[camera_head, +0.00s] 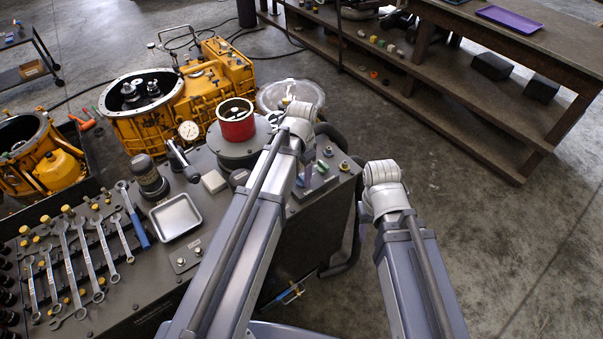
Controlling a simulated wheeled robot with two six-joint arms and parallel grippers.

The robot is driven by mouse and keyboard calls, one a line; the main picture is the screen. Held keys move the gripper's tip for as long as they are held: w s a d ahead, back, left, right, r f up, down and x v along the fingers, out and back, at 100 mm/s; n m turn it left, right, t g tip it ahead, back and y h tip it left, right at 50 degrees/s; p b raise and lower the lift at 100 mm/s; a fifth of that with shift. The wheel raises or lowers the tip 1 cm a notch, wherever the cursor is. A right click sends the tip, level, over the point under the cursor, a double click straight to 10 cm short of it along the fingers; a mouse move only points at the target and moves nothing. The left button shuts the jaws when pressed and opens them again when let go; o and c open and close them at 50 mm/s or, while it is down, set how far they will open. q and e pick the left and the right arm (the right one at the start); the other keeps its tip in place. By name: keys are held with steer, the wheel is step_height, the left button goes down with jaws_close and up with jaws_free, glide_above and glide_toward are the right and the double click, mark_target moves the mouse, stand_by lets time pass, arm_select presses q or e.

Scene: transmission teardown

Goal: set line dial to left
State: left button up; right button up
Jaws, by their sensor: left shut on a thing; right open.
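My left gripper (307,168) is over a small control panel (309,210) at the right end of the dark grey bench. It is pointing down and mostly hidden behind my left wrist. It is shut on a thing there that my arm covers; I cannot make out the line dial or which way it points. Green and yellow knobs show just right of the gripper. My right arm ends in a pale wrist to the right of the bench, above the floor, and its fingers are out of sight.
The bench holds a red-rimmed cylinder (236,122), a pressure gauge (188,131), a metal tray (175,217) and several wrenches. A yellow transmission housing (213,88) stands behind it. A wooden shelf table (520,50) is at the upper right. The floor between is clear.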

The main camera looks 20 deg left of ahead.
mark_target(302, 177)
arm_select(q)
steer(key=shift+n, duration=0.3)
steer(key=n, duration=0.4)
steer(key=shift+n, duration=2.2)
steer(key=o, duration=1.4)
steer(key=shift+c, duration=0.2)
steer(key=shift+r, duration=0.15)
step_height(302, 177, up, 8)
steer(key=p, duration=0.8)
steer(key=shift+f, duration=0.2)
